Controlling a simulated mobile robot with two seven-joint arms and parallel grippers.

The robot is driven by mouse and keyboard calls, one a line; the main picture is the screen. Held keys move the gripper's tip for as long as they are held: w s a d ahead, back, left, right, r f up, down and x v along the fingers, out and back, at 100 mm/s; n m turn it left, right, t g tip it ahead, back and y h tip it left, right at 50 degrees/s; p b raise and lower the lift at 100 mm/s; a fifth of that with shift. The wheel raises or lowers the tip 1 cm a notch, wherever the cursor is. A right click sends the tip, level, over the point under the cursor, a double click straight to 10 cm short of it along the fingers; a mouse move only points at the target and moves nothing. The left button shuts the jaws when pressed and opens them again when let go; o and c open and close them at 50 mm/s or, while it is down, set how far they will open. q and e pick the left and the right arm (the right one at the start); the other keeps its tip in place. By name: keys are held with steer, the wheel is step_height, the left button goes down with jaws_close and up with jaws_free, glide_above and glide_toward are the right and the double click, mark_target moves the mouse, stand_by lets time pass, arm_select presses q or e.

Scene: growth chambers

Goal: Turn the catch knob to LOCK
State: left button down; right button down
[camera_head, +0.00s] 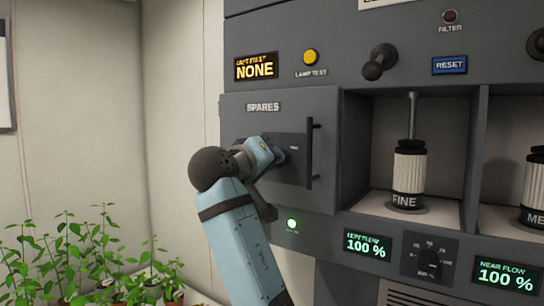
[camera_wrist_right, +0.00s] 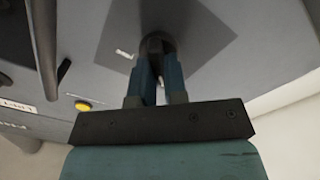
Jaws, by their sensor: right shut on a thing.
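The grey SPARES door (camera_head: 240,122) is shut, with a dark square plate (camera_head: 296,170) on it. My right gripper (camera_head: 279,155) reaches the plate from the left. In the right wrist view my gripper (camera_wrist_right: 158,62) has both blue fingers closed on the dark catch knob (camera_wrist_right: 157,40) at the plate. In the head view the fingers and wrist hide most of the knob. A small pale label (camera_head: 294,148) sits beside it, too small to read, so I cannot tell which way the knob points. My left gripper is not in view.
A vertical black handle (camera_head: 310,153) stands out just right of the gripper. A green lamp (camera_head: 291,224) is below the door, and a dark knob (camera_head: 378,62) sticks out above. An open bay holds the FINE cartridge (camera_head: 408,172). Plants (camera_head: 80,255) stand at lower left.

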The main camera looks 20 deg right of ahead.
steer(key=shift+n, duration=0.3)
steer(key=c, duration=1.2)
jaws_free()
steer(key=shift+o, duration=0.3)
